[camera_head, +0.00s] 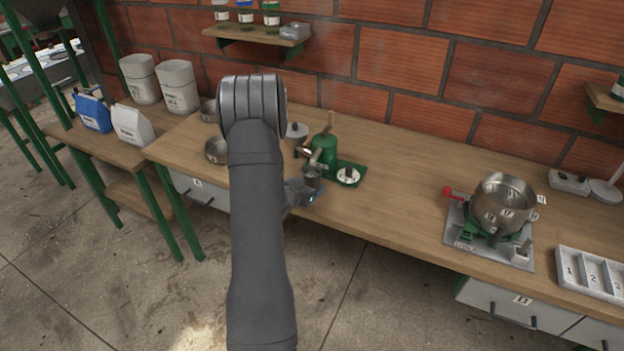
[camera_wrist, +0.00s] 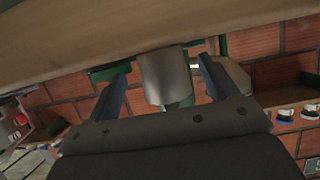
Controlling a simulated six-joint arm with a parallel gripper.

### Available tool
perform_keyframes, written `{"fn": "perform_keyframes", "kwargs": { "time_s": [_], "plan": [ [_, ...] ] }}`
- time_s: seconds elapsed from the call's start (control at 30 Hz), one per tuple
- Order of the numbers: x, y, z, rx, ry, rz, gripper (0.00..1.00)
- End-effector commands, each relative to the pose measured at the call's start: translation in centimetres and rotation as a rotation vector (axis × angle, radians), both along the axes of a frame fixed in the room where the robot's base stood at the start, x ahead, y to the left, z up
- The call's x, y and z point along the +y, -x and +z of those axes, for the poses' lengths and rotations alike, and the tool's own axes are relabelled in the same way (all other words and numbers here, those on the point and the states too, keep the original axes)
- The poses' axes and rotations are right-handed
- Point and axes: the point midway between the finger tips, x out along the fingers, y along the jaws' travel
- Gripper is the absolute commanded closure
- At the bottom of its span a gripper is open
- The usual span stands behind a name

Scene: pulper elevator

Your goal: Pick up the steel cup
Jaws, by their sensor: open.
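The steel cup (camera_head: 312,176) is small and grey. It stands at the front of the worktop (camera_head: 400,195), just below and in front of the green hand machine (camera_head: 325,152). My gripper (camera_head: 307,192) is at the table's front edge, close to the cup, with my arm covering the area to its left. In the wrist view the picture is turned over, and the cup (camera_wrist: 165,76) shows between the two spread fingers of my gripper (camera_wrist: 163,70). A gap shows on each side of the cup. Whether its lower part touches anything is hidden.
A green tray with a white dish (camera_head: 348,176) lies just right of the machine. The worktop's middle is clear.

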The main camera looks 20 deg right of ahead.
Motion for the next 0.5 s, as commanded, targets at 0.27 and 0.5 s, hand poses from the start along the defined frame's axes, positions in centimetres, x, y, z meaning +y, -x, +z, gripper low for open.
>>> {"fn": "perform_keyframes", "kwargs": {
  "time_s": [0.27,0.5],
  "plan": [
    [-2.0,-2.0,-1.0,0.003,0.0,0.001,0.21],
    [-2.0,-2.0,-1.0,0.002,-0.001,0.0,0.27]
  ]
}}
